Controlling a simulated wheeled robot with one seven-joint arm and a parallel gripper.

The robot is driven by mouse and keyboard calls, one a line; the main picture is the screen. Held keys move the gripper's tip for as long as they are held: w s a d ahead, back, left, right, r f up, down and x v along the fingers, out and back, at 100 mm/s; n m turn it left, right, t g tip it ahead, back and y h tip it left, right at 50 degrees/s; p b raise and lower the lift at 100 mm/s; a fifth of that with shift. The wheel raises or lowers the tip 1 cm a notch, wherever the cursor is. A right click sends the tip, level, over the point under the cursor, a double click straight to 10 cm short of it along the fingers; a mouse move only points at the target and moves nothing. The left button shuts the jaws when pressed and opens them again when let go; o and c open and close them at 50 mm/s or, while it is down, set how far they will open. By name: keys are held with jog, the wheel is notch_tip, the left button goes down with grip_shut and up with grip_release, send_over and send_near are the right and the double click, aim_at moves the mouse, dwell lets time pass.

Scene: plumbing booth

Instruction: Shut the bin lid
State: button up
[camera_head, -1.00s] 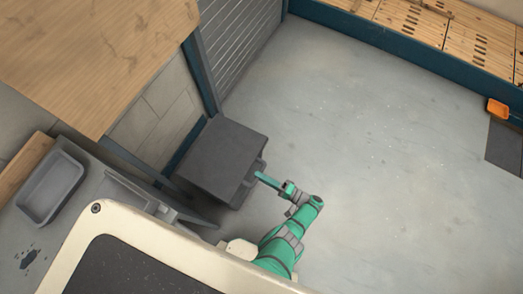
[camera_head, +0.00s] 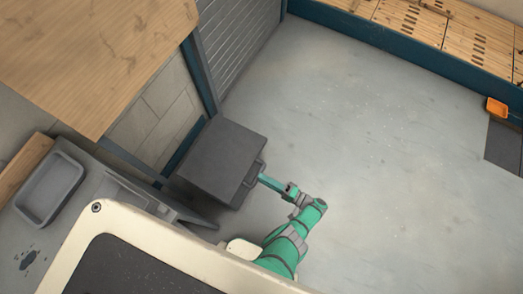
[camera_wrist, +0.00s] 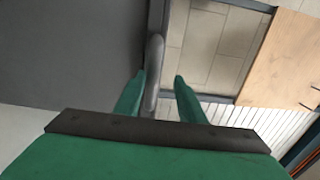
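The bin (camera_head: 205,190) is a dark grey box on the floor against the wall in the head view. Its flat dark lid (camera_head: 222,155) covers the top, and from this angle I cannot tell whether it sits fully down. A grey bar handle (camera_head: 260,168) is on the bin's right side. My green gripper (camera_head: 263,178) is at that handle. In the wrist view, my gripper (camera_wrist: 160,78) has its two fingers apart, with the handle (camera_wrist: 153,72) standing between them, closer to the left finger. The large dark surface (camera_wrist: 70,50) left of it is the bin.
A wooden worktop (camera_head: 90,50) overhangs at upper left. A grey tray (camera_head: 50,188) lies on a bench at left. A slatted shutter (camera_head: 235,40) stands behind the bin. An orange object (camera_head: 497,107) is at far right. The floor (camera_head: 370,150) right of the bin is clear.

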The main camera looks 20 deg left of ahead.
jog(key=shift+s+d+f, duration=0.1)
jog(key=shift+s+d, duration=0.1)
jog(key=shift+d, duration=1.25)
jog(key=shift+s+d, duration=0.15)
jog(key=shift+d, duration=1.25)
jog(key=s+a+f+m+g+h, duration=0.1)
jog(key=s+a+f+g+h, duration=0.1)
jog(key=s+f+h, duration=0.85)
jog(key=s+d+f+t+h, duration=0.2)
jog(key=s+d+f+h, duration=0.2)
jog(key=s+d+f, duration=0.45)
jog(key=w+a+r+n+t+h, duration=0.1)
jog(key=r+t, duration=0.5)
jog(key=r, duration=2.1)
jog(key=w+r+n+t+h, duration=0.1)
jog(key=r+t, duration=0.6)
jog(key=r, duration=2)
jog(key=shift+w+a+r+h, duration=0.4)
jog(key=shift+w+h, duration=0.25)
jog(key=shift+h, duration=0.2)
